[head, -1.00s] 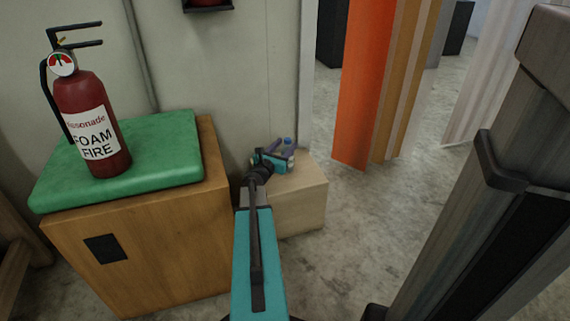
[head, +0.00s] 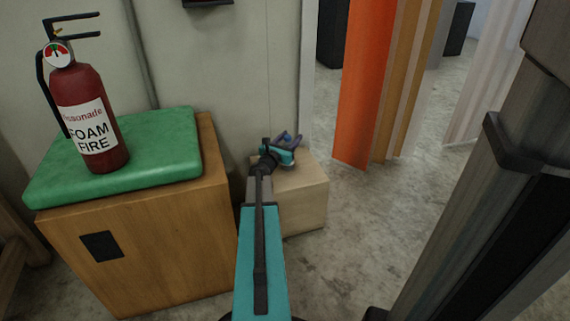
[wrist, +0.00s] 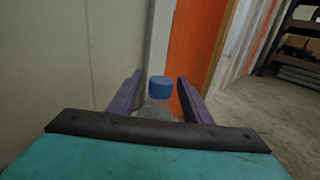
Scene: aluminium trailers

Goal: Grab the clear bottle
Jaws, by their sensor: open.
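The clear bottle (wrist: 155,107) has a blue cap and stands upright between the two purple fingers of my gripper (wrist: 155,97) in the wrist view. Its lower part is hidden behind my gripper's body. The fingers are open, one on each side of the bottle; I cannot tell whether either touches it. In the head view my gripper (head: 287,137) is over the pale wooden box (head: 297,205), and the bottle is mostly hidden by it.
A wooden cabinet (head: 160,255) with a green cushion (head: 160,150) and a red fire extinguisher (head: 90,110) stands left of the box. A wall rises behind. Orange strips (head: 362,85) hang at a doorway to the right. The floor (head: 385,210) between is clear.

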